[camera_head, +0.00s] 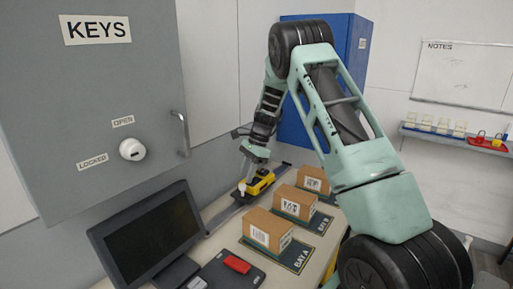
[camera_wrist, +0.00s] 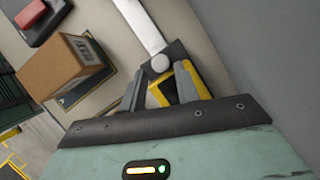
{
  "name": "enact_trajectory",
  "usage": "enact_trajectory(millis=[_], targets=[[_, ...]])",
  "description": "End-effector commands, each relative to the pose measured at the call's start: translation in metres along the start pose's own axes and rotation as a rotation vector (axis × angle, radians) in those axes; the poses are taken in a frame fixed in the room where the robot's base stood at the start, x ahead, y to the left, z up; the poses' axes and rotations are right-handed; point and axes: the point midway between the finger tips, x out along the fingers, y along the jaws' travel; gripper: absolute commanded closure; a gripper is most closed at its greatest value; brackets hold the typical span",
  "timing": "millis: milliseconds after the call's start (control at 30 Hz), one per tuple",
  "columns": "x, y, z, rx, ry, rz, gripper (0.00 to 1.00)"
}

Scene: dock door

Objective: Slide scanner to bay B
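The scanner (camera_head: 260,182) is a yellow and black body on a grey rail (camera_head: 218,218) along the back of the bench. A white knob (camera_wrist: 160,63) shows at its end in the wrist view. The scanner stands roughly level with the space between the boxes of bay A (camera_head: 292,262) and bay B (camera_head: 315,222); the exact alignment is unclear. My gripper (camera_head: 255,163) is down at the scanner.
Cardboard boxes stand on dark bay mats: bay A's (camera_head: 268,230), bay B's (camera_head: 293,202) and a third (camera_head: 314,180) farther back. A monitor (camera_head: 150,236) and a red item (camera_head: 237,264) are at the near end. A grey KEYS cabinet (camera_head: 95,105) hangs at left.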

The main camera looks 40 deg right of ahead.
Motion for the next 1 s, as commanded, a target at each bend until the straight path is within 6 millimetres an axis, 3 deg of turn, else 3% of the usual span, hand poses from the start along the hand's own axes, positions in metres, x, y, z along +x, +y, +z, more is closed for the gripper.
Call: enact_trajectory(millis=[300,500,700,1000], targets=[[-0.075,-0.001,-0.002,0.0,0.002,-0.006,0.69],[-0.115,0.0,-0.002,0.0,0.003,-0.004,0.69],[-0.135,0.0,-0.001,0.0,0.001,-0.002,0.69],[-0.139,0.0,-0.001,0.0,0.001,0.0,0.69]])
